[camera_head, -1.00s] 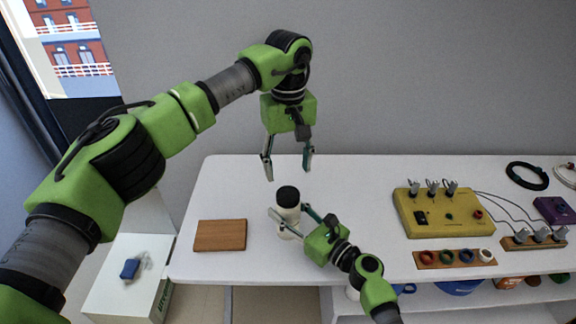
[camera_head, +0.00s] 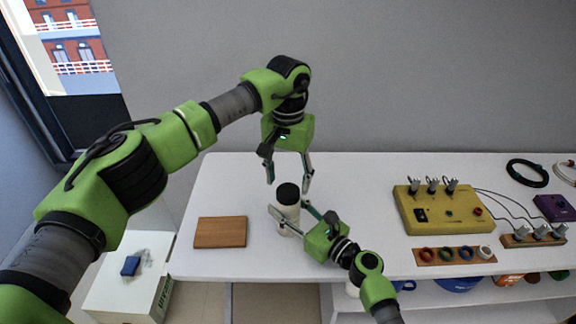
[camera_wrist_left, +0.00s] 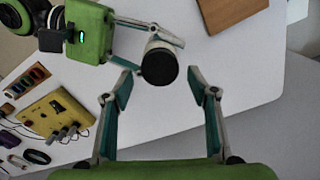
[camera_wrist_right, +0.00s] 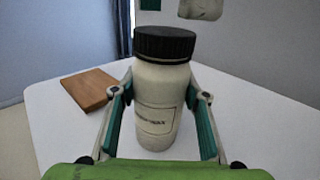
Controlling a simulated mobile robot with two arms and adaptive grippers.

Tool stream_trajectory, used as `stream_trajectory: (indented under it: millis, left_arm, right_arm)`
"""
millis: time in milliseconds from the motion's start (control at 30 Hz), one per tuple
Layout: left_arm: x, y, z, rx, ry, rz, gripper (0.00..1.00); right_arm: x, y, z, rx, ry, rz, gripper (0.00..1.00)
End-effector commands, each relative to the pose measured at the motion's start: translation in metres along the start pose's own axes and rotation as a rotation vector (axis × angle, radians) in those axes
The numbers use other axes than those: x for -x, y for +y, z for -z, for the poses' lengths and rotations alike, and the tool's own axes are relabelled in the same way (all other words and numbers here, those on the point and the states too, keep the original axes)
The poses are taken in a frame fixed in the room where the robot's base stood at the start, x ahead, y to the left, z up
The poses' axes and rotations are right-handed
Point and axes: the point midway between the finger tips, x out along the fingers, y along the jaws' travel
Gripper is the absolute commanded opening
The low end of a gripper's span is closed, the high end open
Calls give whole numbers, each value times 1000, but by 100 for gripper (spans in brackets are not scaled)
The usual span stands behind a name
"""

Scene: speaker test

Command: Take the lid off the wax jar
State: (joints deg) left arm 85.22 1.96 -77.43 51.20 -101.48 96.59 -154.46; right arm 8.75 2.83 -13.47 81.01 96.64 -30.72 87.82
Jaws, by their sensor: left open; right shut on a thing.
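The wax jar (camera_head: 287,217) is a cream-white bottle with a paper label, upright on the white table. Its black ribbed lid (camera_head: 287,193) is on top; it also shows in the right wrist view (camera_wrist_right: 165,44). My right gripper (camera_wrist_right: 158,90) is shut on the jar's body, one finger on each side below the lid. My left gripper (camera_head: 288,186) points down over the jar, open. In the left wrist view the lid (camera_wrist_left: 159,67) lies between its spread fingertips, with a gap on both sides.
A brown wooden block (camera_head: 220,232) lies left of the jar. A yellow switch box (camera_head: 450,210), a strip with coloured rings (camera_head: 455,256), a purple box (camera_head: 553,208) and a black cable coil (camera_head: 527,173) are at the right. The table behind the jar is clear.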

Motion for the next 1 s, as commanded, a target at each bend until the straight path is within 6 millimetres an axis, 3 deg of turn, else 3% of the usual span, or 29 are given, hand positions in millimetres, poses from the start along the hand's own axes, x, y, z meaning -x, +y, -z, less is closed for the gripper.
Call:
stream_trajectory:
  millis: [200,567,700,733,1000]
  left_arm:
    - [-24,0,0,0,0,0,53]
    - [-29,0,0,1,0,1,53]
    - [-29,0,0,1,1,1,17]
    - [-29,0,0,1,1,1,14]
    - [-29,0,0,51,1,1,13]
  right_arm:
    - [0,0,1,0,2,0,0]
    - [0,0,1,0,2,0,0]
    - [0,0,1,0,2,0,0]
    - [0,0,1,0,2,0,0]
    - [0,0,1,0,2,0,0]
